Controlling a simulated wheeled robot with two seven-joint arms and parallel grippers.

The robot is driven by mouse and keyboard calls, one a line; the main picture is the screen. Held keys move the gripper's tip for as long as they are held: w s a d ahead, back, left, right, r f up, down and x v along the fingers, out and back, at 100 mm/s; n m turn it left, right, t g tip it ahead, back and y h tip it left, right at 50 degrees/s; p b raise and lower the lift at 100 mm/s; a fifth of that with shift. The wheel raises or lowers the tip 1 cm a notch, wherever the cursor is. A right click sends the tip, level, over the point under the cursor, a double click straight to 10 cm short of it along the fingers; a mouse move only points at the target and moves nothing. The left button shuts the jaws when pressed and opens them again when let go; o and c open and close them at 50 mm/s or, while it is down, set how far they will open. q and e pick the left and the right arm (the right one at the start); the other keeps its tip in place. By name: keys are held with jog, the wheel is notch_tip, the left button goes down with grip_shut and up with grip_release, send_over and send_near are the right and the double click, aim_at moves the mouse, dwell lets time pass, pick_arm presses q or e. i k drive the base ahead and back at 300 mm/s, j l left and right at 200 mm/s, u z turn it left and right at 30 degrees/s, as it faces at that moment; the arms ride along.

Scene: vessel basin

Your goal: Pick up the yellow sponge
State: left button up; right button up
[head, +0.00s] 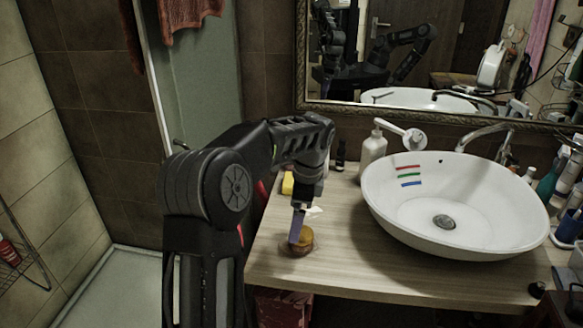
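The yellow sponge (288,183) lies on the wooden counter behind and partly hidden by my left arm. Only a small yellow part of it shows, beside the arm's wrist. My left gripper (297,230) points down over the front left part of the counter, nearer than the sponge and apart from it. Its fingers are seen almost edge-on, so I cannot tell whether they are open or shut. My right gripper is not in view.
A round amber object (302,247) is at the fingertips; contact is unclear. A white basin (455,207) with red, green and blue stripes fills the right. A white pump bottle (372,151) stands behind. The counter (345,262) is bare in front. A mirror hangs behind.

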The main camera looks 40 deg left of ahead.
aim_at(288, 181)
jog(key=i+j, duration=0.65)
jog(key=j, duration=0.15)
